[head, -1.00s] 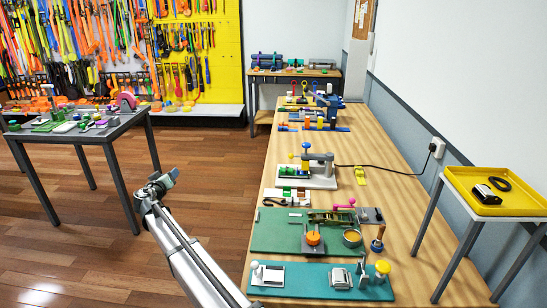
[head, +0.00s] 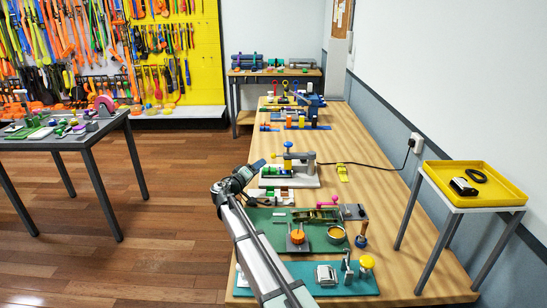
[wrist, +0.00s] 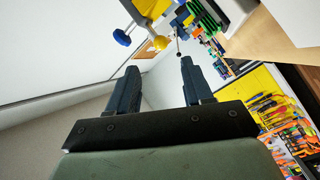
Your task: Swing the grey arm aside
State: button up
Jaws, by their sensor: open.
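The grey arm (head: 299,155) lies level at the top of a grey post on a white base plate (head: 305,182) on the long wooden bench. A blue knob (head: 288,145) sits above its left end, and a yellow part shows below that end. A green cylinder (head: 273,171) lies under it. My gripper (head: 258,164) is just left of this fixture in the head view. In the wrist view my gripper (wrist: 159,67) is open with nothing between its fingers. A blue knob (wrist: 122,37) and a yellow ball (wrist: 160,43) show beyond the fingertips.
A green board (head: 270,222) and a teal board (head: 345,285) with fittings lie nearer on the bench. A black cable (head: 365,166) runs right to a wall socket. A yellow tray (head: 490,190) stands at the right.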

aim_at(272, 157)
jog(key=x, duration=1.1)
jog(key=shift+w+d, duration=0.15)
jog(key=shift+w, duration=0.15)
grip_shut()
